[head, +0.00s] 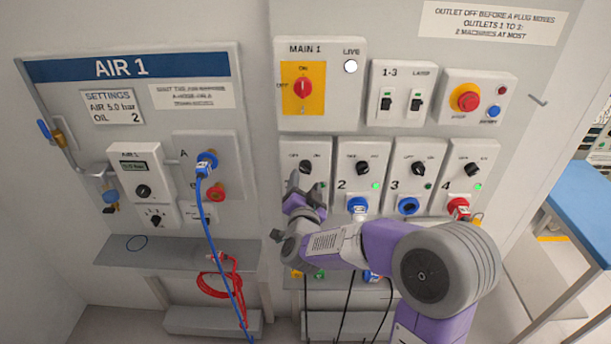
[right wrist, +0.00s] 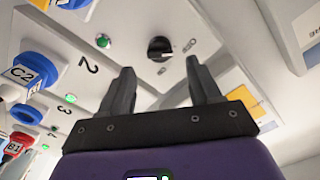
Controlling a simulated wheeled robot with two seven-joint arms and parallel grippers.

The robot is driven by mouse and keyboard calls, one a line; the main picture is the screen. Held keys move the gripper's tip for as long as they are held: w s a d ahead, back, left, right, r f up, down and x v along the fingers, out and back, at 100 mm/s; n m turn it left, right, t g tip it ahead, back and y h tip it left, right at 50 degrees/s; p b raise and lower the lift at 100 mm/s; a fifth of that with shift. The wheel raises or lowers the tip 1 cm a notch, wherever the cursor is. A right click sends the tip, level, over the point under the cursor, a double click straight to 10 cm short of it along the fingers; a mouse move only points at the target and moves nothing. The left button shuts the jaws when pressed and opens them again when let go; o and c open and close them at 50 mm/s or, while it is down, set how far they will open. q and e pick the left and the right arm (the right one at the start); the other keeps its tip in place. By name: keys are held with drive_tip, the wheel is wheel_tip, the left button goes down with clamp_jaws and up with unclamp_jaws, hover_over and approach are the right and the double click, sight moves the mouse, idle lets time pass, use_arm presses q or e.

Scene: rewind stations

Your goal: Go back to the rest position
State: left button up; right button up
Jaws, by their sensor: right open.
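My right gripper (head: 300,203) is open and empty in front of the outlet 1 panel, just below its black knob (head: 305,166). In the right wrist view its two dark fingers (right wrist: 160,72) stand apart, with the outlet 1 knob (right wrist: 160,48) beyond them. The fingers do not appear to touch the knob. My right arm is stretched forward and hides the lower part of outlet 1. My left gripper is not in view.
A shelf (head: 165,252) juts out at left, with a blue hose (head: 213,245) and red hose (head: 218,287) hanging. A blue-topped table (head: 580,205) stands at right.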

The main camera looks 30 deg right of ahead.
drive_tip(key=shift+v, duration=1.15)
